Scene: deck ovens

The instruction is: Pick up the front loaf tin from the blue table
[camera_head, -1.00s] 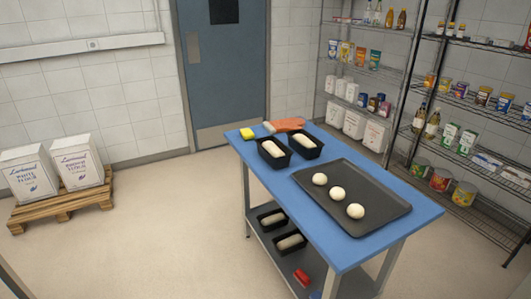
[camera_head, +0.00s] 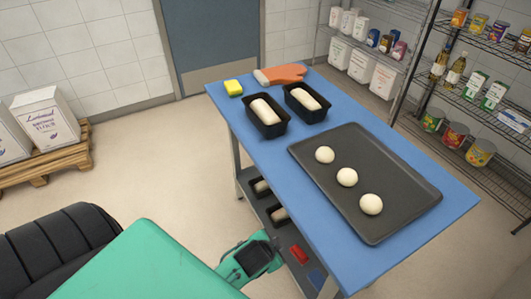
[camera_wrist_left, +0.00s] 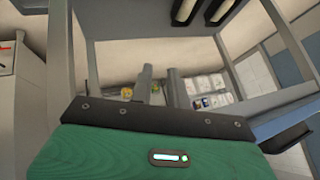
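Two black loaf tins with pale dough stand side by side on the far-left part of the blue table (camera_head: 250,147) in the head view. The nearer tin (camera_head: 271,131) is left of the other tin (camera_head: 311,117). My left arm comes in from the bottom of the head view; its gripper (camera_head: 257,256) hangs beside the table's left long side, below and well short of the tins. In the left wrist view the two fingers (camera_wrist_left: 161,82) stand a little apart with nothing seen between them. My right gripper is out of view.
A dark tray (camera_head: 335,192) with three dough balls covers the table's right part. A yellow sponge (camera_head: 233,88) and an orange mitt (camera_head: 280,74) lie behind the tins. More tins (camera_head: 277,216) and a red object (camera_head: 299,254) are on the lower shelf. Stocked racks stand at right.

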